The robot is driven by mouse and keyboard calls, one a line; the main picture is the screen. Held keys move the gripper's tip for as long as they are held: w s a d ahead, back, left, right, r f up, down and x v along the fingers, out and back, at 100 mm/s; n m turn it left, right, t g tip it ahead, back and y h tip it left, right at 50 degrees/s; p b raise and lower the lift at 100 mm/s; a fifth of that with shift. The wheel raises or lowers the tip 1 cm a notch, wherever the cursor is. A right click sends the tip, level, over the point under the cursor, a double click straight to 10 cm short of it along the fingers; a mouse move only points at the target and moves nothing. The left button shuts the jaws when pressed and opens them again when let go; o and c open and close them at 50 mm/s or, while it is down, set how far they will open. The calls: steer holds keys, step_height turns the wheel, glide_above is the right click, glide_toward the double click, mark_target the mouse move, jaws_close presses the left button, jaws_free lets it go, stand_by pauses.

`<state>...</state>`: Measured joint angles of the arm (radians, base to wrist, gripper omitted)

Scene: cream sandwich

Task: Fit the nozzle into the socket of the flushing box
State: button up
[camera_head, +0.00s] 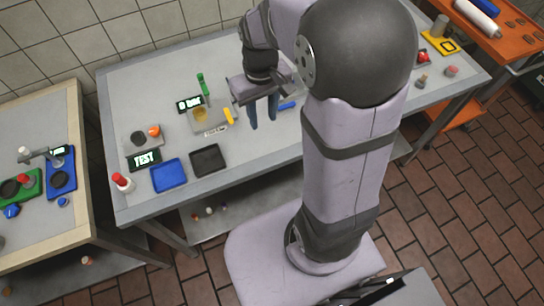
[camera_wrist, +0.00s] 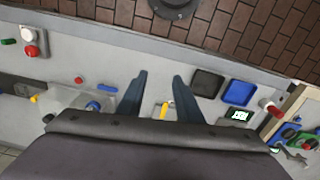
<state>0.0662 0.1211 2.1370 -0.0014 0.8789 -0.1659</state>
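My gripper (camera_head: 262,114) hangs over the middle of the grey bench with its two blue fingers apart. In the wrist view my gripper (camera_wrist: 160,88) is open, with nothing held between the fingertips. A small yellow piece (camera_head: 229,115) lies on the bench to the left of the fingers; the yellow piece (camera_wrist: 165,109) shows between the fingers in the wrist view. A blue piece (camera_head: 287,105) lies just right of the fingers. A pale, clear-looking block (camera_wrist: 72,100) sits left of the fingers in the wrist view. I cannot tell which of these is the nozzle or the flushing box; no socket is discernible.
A pale unit with an amber dish (camera_head: 200,113) and a display stands left of my gripper. A black tray (camera_head: 208,160), a blue tray (camera_head: 168,176) and a red-capped bottle (camera_head: 122,182) are nearer the left front. My arm hides part of the bench's right side.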

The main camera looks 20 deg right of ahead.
steer(key=s+a+f+m, duration=0.1)
steer(key=s+a+f, duration=0.1)
steer(key=s, duration=0.8)
steer(key=shift+s+f, duration=0.35)
steer(key=shift+f, duration=0.2)
steer(key=shift+a, duration=0.1)
